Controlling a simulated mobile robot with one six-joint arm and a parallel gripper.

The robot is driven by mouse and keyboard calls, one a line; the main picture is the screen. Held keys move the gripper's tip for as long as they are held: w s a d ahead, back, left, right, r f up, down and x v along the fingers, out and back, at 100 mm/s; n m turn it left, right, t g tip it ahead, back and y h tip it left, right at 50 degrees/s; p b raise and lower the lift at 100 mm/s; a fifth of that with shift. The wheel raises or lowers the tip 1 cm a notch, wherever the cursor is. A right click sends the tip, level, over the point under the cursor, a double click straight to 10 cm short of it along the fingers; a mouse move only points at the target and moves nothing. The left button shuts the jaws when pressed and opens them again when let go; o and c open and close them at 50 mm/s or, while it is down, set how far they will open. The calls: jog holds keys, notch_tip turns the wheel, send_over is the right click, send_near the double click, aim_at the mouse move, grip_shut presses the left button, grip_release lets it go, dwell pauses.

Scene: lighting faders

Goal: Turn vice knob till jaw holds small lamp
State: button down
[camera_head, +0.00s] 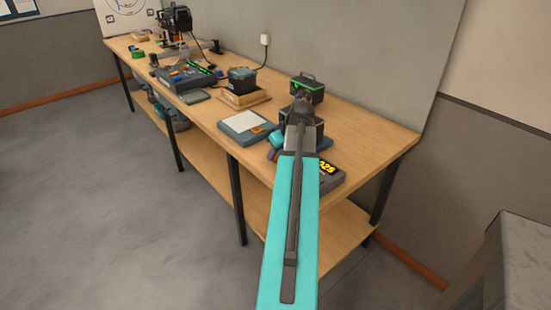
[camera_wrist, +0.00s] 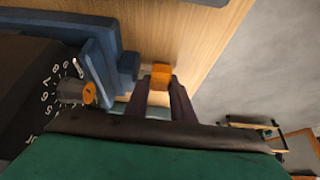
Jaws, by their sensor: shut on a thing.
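In the wrist view my gripper (camera_wrist: 161,88) has its two dark fingers closed on a small orange piece (camera_wrist: 161,75) at their tips. I cannot tell for sure that this piece is the vice knob. Left of it are blue stepped blocks (camera_wrist: 100,62), which look like vice parts. A grey knob with an orange cap (camera_wrist: 88,94) stands by a black face with white numbers (camera_wrist: 56,88). I cannot pick out the small lamp or tell whether a jaw touches it. In the head view my teal arm covers the work spot, and my fingertips are hidden.
The wooden bench (camera_head: 385,140) runs along the wall. Near my arm are a green-and-black case (camera_head: 307,89), a blue-grey box with a white top (camera_head: 247,124) and a dark unit with yellow digits (camera_head: 329,170). Grey floor (camera_head: 100,210) lies open left of the bench.

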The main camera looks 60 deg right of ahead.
jog(key=shift+s+t+h+b, duration=0.1)
jog(key=shift+t+h+b, duration=0.2)
jog(key=shift+t+b, duration=0.4)
jog(key=shift+r, duration=0.1)
jog(key=c, duration=1.8)
grip_release()
jog(key=shift+p, duration=0.35)
